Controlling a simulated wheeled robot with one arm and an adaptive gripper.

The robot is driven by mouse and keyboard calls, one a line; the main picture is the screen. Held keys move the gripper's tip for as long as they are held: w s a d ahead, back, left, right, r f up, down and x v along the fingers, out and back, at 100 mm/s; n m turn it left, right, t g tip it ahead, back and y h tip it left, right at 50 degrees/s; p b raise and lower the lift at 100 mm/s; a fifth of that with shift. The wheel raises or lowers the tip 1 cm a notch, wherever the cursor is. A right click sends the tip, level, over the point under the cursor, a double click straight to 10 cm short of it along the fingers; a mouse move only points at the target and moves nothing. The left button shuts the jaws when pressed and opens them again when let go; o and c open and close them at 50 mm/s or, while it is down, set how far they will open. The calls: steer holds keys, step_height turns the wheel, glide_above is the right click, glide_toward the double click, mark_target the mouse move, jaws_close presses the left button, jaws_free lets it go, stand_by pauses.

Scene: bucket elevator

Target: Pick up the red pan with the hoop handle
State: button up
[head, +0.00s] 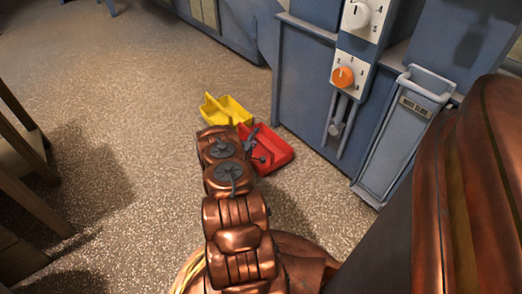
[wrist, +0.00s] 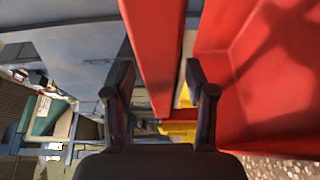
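The red pan (head: 279,146) sits on the speckled floor beside the blue machine, partly hidden by my arm. In the wrist view its red wall and inside (wrist: 265,75) fill the right side, very close. A red bar (wrist: 155,50), which looks like part of its hoop handle, runs down the picture between my two fingers. My gripper (wrist: 161,92) is open, with a finger on each side of that bar. I cannot tell whether either finger touches it. In the head view my gripper (head: 254,146) is at the pan's left edge, small and partly hidden.
A yellow pan (head: 226,110) stands just behind the red one, and a bit of its yellow (wrist: 178,130) shows beyond my fingers. The blue machine (head: 304,95) with knobs and a blue chute (head: 405,130) stands close on the right. Open floor lies left; wooden furniture is at far left.

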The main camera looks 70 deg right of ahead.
jaws_close()
stand_by(0.6)
